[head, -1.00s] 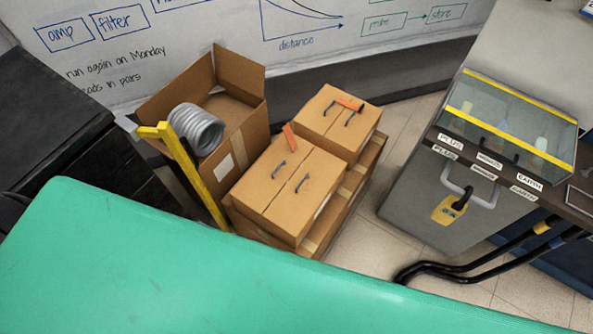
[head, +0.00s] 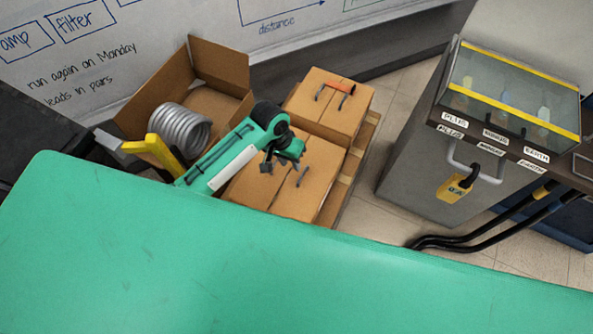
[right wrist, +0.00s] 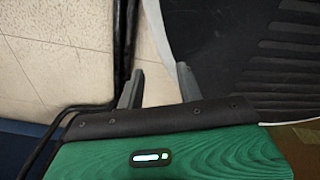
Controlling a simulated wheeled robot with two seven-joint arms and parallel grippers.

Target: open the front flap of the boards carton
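Two closed cardboard cartons with handles on their lids stand in the head view, a front one (head: 312,192) and a back one (head: 325,108). I cannot read which is the boards carton. The front lid is split by a seam into two flaps, each with a grey handle; my arm partly covers it. My left gripper (head: 283,160) is over the front carton's lid, close to its handles; contact and finger opening are unclear. My right gripper (right wrist: 159,88) shows in the right wrist view with its fingers apart and nothing between them.
A grey cabinet (head: 415,165) with a glass case (head: 515,90) stands right, with black cables (head: 470,238) nearby.

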